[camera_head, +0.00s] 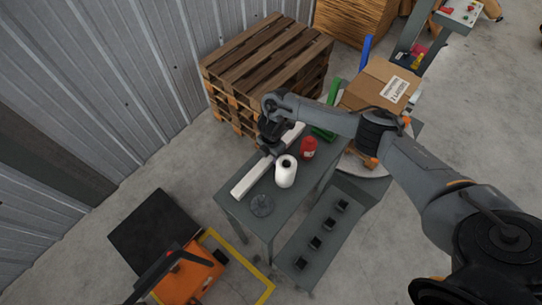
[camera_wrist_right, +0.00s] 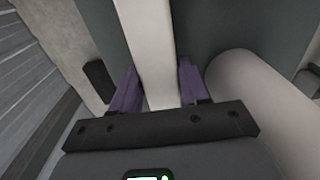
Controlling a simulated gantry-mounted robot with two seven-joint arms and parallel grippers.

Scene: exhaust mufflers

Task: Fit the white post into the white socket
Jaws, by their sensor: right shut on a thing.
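The white post (camera_head: 250,176) is a long, straight bar that lies level along the back-left edge of the grey table. My right gripper (camera_head: 273,150) points down and is shut on the post near its middle. In the right wrist view the post (camera_wrist_right: 150,45) runs between the two purple fingers (camera_wrist_right: 158,78). I cannot tell whether the post touches the table. My left gripper is not in view.
A red container (camera_head: 308,146) stands right of the white cylinder, and a round grey dish (camera_head: 262,206) lies at the front of the table (camera_head: 238,215). A wooden pallet stack (camera_head: 262,60) stands behind. A cardboard box (camera_head: 382,85) is at the right.

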